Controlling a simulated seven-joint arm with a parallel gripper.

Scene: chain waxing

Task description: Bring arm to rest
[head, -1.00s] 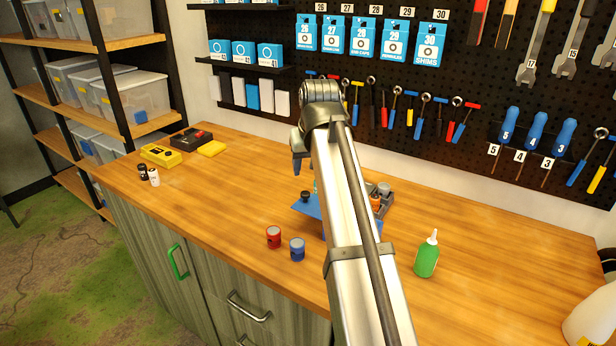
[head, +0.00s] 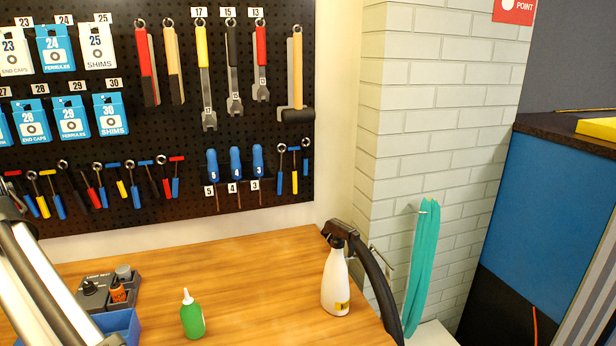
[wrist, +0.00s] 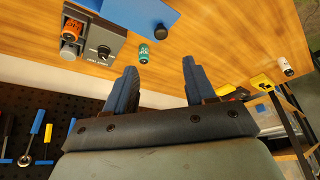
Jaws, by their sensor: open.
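My gripper (wrist: 158,85) shows in the wrist view with its two blue-black fingers spread apart and nothing between them. It hangs over the wooden workbench (wrist: 215,40), and its fingertips touch nothing that I can see. In the head view only part of my arm shows at the left edge, and my gripper is out of that view.
A green bottle (head: 193,316) and a white spray bottle (head: 336,282) stand on the bench. A grey holder (head: 97,290) and a blue tray (head: 122,326) are beside my arm. A teal jar (wrist: 144,54) stands near the fingers. Tools hang on the pegboard (head: 160,120).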

